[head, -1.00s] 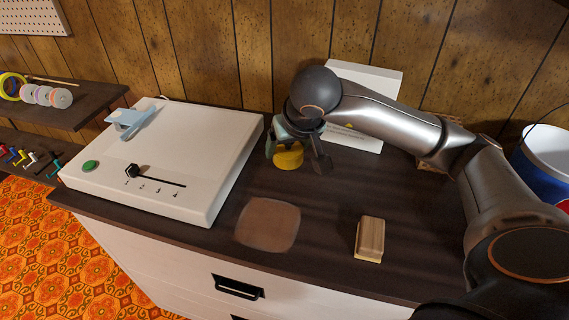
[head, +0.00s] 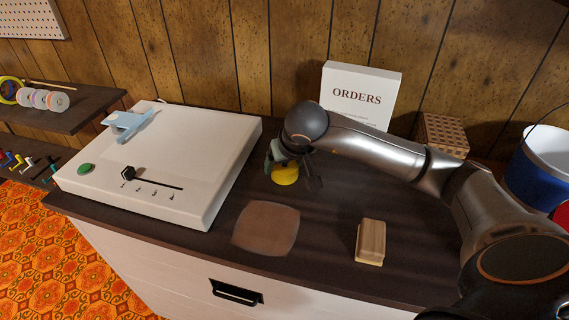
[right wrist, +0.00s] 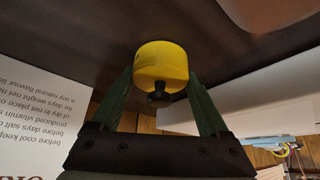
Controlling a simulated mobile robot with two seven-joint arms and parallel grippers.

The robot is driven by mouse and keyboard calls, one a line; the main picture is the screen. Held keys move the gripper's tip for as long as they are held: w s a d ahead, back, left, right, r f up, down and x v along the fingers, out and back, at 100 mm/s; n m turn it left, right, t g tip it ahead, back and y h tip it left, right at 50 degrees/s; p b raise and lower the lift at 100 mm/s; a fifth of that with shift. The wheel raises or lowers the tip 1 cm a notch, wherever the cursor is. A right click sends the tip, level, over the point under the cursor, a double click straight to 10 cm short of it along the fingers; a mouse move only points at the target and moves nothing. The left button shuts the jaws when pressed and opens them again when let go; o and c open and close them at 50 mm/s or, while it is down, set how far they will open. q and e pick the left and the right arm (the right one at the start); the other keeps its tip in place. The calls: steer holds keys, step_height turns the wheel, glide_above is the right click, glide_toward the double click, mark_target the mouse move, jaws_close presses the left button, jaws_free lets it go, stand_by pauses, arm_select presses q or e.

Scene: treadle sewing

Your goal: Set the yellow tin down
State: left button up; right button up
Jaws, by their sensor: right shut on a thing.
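The yellow tin (head: 285,174) is a small round tin, held low at the dark countertop (head: 330,198), right of the white machine. My right gripper (head: 288,163) is shut on it, and the hand partly hides it in the head view. In the right wrist view the tin (right wrist: 161,65) sits between the two green fingers of the gripper (right wrist: 160,88), with a dark knob on its near side. I cannot tell whether the tin touches the countertop. My left gripper is not in view.
A white machine (head: 205,140) with a slider stands left. A brown mat (head: 266,228) and a wooden block (head: 370,241) lie in front. A white ORDERS board (head: 360,90), a woven box (head: 443,134) and a blue-white bucket (head: 540,165) stand behind and right. Countertop between mat and block is clear.

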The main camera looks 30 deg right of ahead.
steer(key=o, duration=1.3)
steer(key=shift+f, duration=0.1)
steer(key=shift+o, duration=0.2)
